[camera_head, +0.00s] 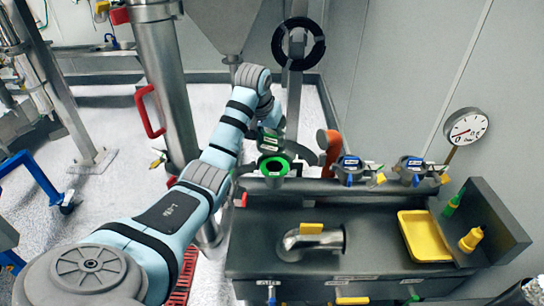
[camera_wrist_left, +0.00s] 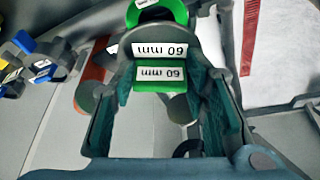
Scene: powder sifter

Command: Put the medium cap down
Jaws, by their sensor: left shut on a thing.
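The medium cap is green with a white "60 mm" label. It shows in the head view (camera_head: 270,145) and in the left wrist view (camera_wrist_left: 160,84), between the fingers. My left gripper (camera_head: 268,128) is shut on it. Just in front of it in the head view is a green-ringed round fitting (camera_head: 273,167) with a dark opening. In the wrist view the green ring (camera_wrist_left: 160,12) is at the top, beyond the cap. I cannot tell whether cap and fitting touch. My right gripper does not show.
Two blue-marked fittings (camera_head: 352,170) (camera_head: 415,170) stand along the rail to the right, past an orange pipe (camera_head: 328,145). The dark bench (camera_head: 258,225) holds a metal elbow (camera_head: 310,242), a yellow tray (camera_head: 425,252) and a yellow bottle (camera_head: 470,240). A metal column (camera_head: 168,85) stands left.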

